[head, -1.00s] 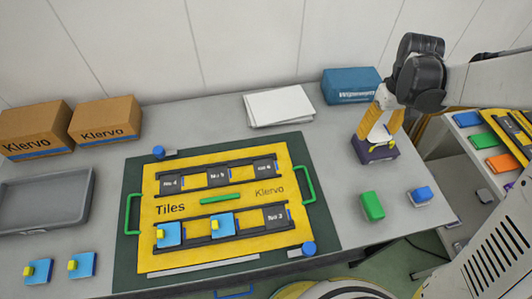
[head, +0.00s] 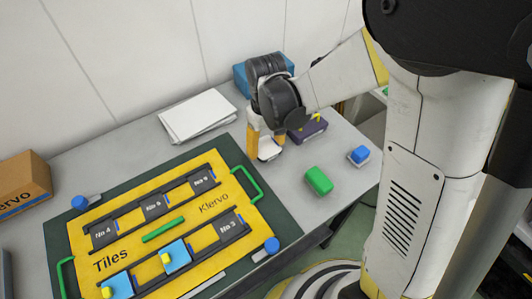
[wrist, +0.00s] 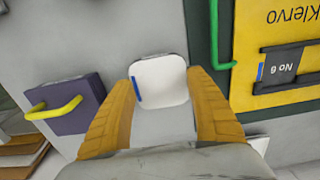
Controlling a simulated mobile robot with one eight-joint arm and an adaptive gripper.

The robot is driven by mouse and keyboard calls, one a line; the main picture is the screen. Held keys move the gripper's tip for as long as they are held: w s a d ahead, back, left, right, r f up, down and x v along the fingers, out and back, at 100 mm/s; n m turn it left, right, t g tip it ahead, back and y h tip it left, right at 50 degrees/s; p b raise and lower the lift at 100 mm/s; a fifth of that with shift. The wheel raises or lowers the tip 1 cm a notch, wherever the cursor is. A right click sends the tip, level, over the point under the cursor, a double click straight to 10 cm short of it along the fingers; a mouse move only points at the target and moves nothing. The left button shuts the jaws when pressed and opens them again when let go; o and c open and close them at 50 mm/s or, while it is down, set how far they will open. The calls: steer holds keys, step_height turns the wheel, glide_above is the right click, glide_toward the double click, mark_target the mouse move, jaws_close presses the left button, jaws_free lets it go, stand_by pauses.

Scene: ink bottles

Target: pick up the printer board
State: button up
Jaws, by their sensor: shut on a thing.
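My gripper (head: 266,140) is shut on a white rounded plate with a blue stripe at one edge, likely the printer board (wrist: 160,82). In the wrist view the plate lies between the two orange-yellow fingers. In the head view the plate (head: 269,152) shows at the fingertips, above the grey table between the yellow tile board and a purple block. No label on it is readable. The gap between plate and table is hard to judge.
The purple block (head: 308,131) with a yellow handle stands right of my gripper. A green block (head: 318,181) and a blue block (head: 359,155) are nearer the right edge. The yellow Tiles board (head: 195,222) lies left; white sheets (head: 197,116) and a blue box (head: 240,83) lie behind.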

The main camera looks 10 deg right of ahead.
mark_target(266, 147)
steer(key=shift+f+b, duration=0.45)
steer(key=shift+f, duration=0.9)
steer(key=shift+f, duration=0.2)
steer(key=o, duration=1.2)
steer(key=shift+o, duration=0.2)
steer(key=shift+r, duration=0.15)
